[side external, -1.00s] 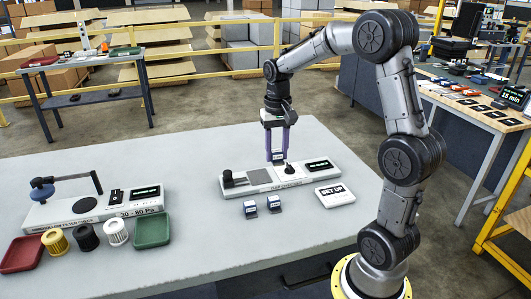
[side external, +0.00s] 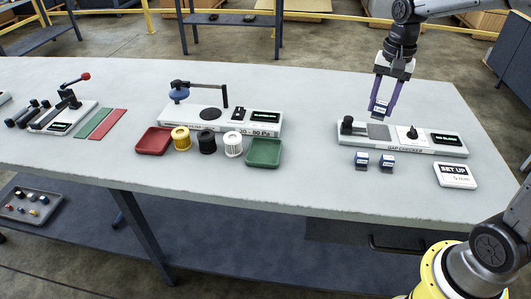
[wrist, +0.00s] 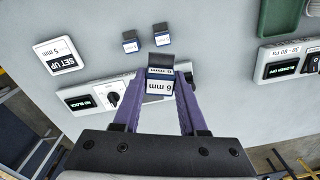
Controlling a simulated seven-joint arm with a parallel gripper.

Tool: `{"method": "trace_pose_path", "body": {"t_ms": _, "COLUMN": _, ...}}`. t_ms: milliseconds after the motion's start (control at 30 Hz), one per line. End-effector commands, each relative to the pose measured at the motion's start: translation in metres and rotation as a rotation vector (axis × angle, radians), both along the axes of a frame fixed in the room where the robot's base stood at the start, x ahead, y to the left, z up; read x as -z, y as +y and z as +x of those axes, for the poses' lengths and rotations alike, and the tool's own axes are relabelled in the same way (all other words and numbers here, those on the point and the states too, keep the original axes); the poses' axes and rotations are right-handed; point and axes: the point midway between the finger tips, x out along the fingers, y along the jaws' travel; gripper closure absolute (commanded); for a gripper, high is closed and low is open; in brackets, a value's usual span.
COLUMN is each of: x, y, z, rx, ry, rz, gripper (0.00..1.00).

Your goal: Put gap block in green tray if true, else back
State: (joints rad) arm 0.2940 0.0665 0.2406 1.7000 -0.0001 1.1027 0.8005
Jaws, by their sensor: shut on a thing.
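My gripper (side external: 382,107) is shut on a white and dark blue gap block (side external: 380,107), held in the air over the gap checker (side external: 402,150). In the wrist view the held block (wrist: 159,86) reads "6 mm", between my gripper's purple fingers (wrist: 160,88). The checker has a grey pad, a black dial and a display (wrist: 83,102) reading "NO BLOCK". The set-up card (side external: 456,175) lies to its right; in the wrist view the card (wrist: 60,56) reads "SET UP 5 mm". The green tray (side external: 264,152) is empty, beside the filter checker.
Two more gap blocks (side external: 362,160) (side external: 387,161) stand in front of the checker. A red tray (side external: 154,141), yellow, black and white filters (side external: 207,143) and the filter checker (side external: 220,117) are to the left. Bare table lies between the green tray and the blocks.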

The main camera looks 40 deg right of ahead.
Motion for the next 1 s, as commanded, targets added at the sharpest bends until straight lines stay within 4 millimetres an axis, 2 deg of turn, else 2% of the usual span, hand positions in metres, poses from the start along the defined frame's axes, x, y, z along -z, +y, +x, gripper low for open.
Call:
{"method": "trace_pose_path", "body": {"t_ms": 100, "x": 0.003, "y": 0.045, "z": 0.027, "rx": -0.039, "ry": -0.001, "rz": 0.003, "gripper": 1.00}}
{"method": "trace_pose_path", "body": {"t_ms": 200, "x": 0.007, "y": 0.086, "z": 0.044, "rx": -0.091, "ry": 0.003, "rz": 0.005, "gripper": 1.00}}
{"method": "trace_pose_path", "body": {"t_ms": 300, "x": 0.012, "y": 0.123, "z": 0.054, "rx": -0.160, "ry": 0.009, "rz": 0.006, "gripper": 1.00}}
{"method": "trace_pose_path", "body": {"t_ms": 433, "x": 0.018, "y": 0.160, "z": 0.057, "rx": -0.248, "ry": 0.018, "rz": 0.006, "gripper": 1.00}}
{"method": "trace_pose_path", "body": {"t_ms": 500, "x": 0.021, "y": 0.173, "z": 0.056, "rx": -0.279, "ry": 0.025, "rz": 0.005, "gripper": 1.00}}
{"method": "trace_pose_path", "body": {"t_ms": 667, "x": 0.026, "y": 0.186, "z": 0.060, "rx": -0.309, "ry": 0.033, "rz": 0.005, "gripper": 1.00}}
{"method": "trace_pose_path", "body": {"t_ms": 767, "x": 0.034, "y": 0.189, "z": 0.074, "rx": -0.311, "ry": 0.034, "rz": 0.005, "gripper": 1.00}}
{"method": "trace_pose_path", "body": {"t_ms": 1000, "x": 0.056, "y": 0.198, "z": 0.123, "rx": -0.310, "ry": 0.032, "rz": 0.005, "gripper": 1.00}}
